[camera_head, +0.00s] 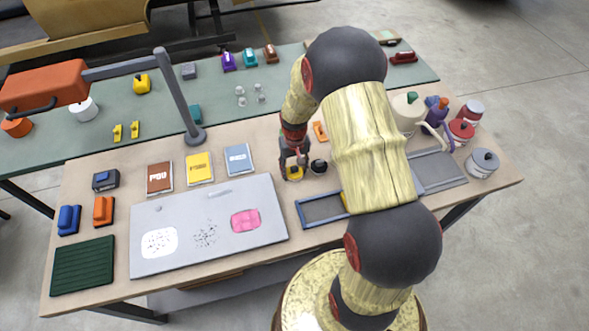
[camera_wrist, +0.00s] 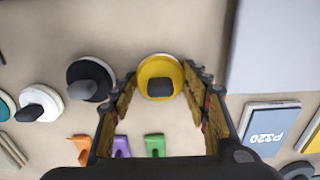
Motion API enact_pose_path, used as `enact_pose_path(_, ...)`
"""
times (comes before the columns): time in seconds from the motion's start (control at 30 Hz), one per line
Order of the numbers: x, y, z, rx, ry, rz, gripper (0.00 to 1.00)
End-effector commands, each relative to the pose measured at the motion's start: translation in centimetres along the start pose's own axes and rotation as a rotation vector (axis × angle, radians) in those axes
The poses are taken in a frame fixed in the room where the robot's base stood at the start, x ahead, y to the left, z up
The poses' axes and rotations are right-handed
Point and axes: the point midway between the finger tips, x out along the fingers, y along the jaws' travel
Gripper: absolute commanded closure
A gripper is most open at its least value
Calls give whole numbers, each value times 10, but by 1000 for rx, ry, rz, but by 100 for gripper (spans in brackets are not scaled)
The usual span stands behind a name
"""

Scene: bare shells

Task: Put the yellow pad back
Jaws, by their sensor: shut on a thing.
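The yellow pad (camera_wrist: 148,70) is a round disc with a dark knob, seen in the wrist view between my fingers. It also shows in the head view (camera_head: 295,175), just right of the grey board's upper right corner. My gripper (camera_head: 293,160) points down over it and is shut on it; the fingers (camera_wrist: 165,80) stand at its left and right sides. Whether the pad rests on the table or is slightly raised, I cannot tell. A black pad (camera_wrist: 88,80) is close to its left in the wrist view, with a white pad (camera_wrist: 40,102) beyond.
The grey board (camera_head: 180,235) bears speckled and pink patches. A blue-framed tray (camera_head: 318,209) lies nearby, partly hidden by my arm. Sample packs (camera_head: 199,168), a lamp post (camera_head: 180,100) and lidded pots (camera_head: 484,161) stand around. Orange, purple and green pieces (camera_wrist: 155,145) lie near my fingers.

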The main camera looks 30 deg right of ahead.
Motion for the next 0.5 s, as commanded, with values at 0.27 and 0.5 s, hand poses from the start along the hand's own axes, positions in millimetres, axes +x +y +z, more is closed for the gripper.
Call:
enact_pose_path(0.27,1,0,0,0,0,0,40)
enact_pose_path(0.5,1,0,0,0,0,0,35)
